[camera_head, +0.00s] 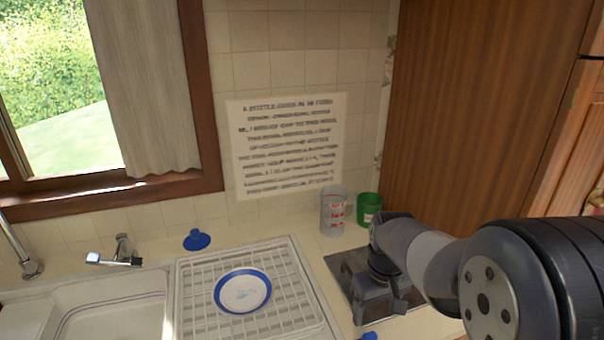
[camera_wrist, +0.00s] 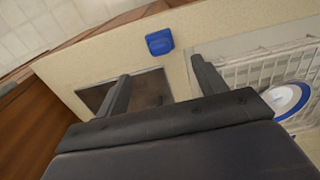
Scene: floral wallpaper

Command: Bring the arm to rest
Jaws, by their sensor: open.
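My gripper (camera_head: 380,308) is at the right of the head view, over a dark square panel (camera_head: 343,270) set in the counter. Its jaws point downward there. In the wrist view its two dark fingers (camera_wrist: 160,68) are spread apart, with nothing between them. The dark panel (camera_wrist: 152,85) shows behind and between the fingers in that view. My arm reaches in from the right edge of the head view and hides part of the counter and panel.
A white dish rack (camera_head: 195,318) holds a blue-rimmed plate (camera_head: 242,291). A clear cup (camera_head: 333,212) and green cup (camera_head: 368,208) stand near the wall. A blue object (camera_wrist: 159,41) lies near the panel. Another blue item (camera_head: 197,240) sits behind the rack; a sink (camera_head: 110,310) is left.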

